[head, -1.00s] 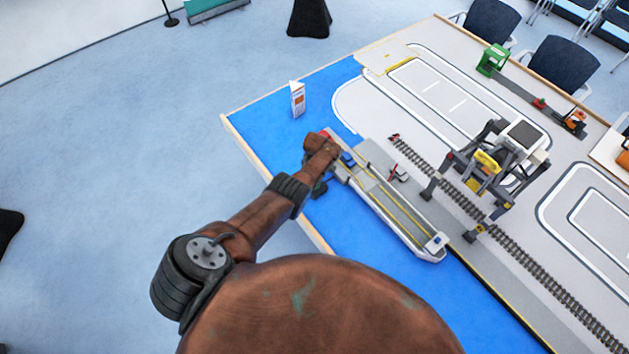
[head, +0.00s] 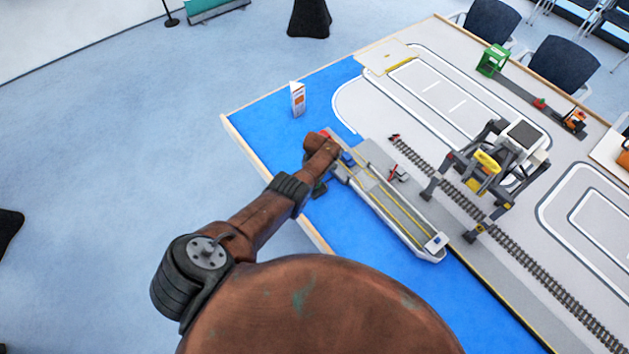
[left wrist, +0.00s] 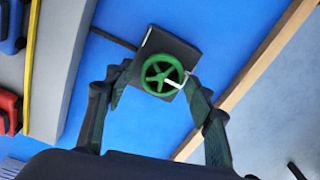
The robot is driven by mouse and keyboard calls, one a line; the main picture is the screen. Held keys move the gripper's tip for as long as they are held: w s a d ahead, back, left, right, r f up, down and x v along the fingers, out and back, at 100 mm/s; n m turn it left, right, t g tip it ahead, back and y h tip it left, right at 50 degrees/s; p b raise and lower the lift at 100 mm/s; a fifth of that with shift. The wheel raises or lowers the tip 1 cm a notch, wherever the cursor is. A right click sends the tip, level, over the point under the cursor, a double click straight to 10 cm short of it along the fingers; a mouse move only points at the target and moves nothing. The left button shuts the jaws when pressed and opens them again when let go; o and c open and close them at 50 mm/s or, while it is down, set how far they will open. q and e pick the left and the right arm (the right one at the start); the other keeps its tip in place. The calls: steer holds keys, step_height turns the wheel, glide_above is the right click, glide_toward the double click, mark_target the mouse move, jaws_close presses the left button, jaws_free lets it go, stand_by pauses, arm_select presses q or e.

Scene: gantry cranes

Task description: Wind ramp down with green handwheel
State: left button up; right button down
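The green handwheel (left wrist: 161,66) sits on a dark square plate (left wrist: 184,48) over the blue surface in the left wrist view. It has spokes and a pale crank knob on its right side. My left gripper (left wrist: 158,77) is open, with one finger on each side of the wheel; I cannot tell whether they touch it. In the head view my left forearm hides the handwheel, and only dark parts of the left gripper (head: 320,188) show. A small red and white piece (head: 397,173) stands beside the ship (head: 408,222); I cannot tell whether it is the ramp. My right gripper is not in view.
A gantry crane (head: 487,165) straddles the rail track (head: 545,255) right of the ship. A white and orange card (head: 297,99) stands on the blue area. The table's wooden edge (left wrist: 245,85) runs close to the handwheel's right.

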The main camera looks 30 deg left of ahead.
arm_select(q)
steer(key=shift+o, duration=0.5)
steer(key=shift+d, duration=0.1)
steer(key=shift+d+r, duration=0.1)
steer(key=shift+r, duration=0.3)
step_height(320, 180, up, 11)
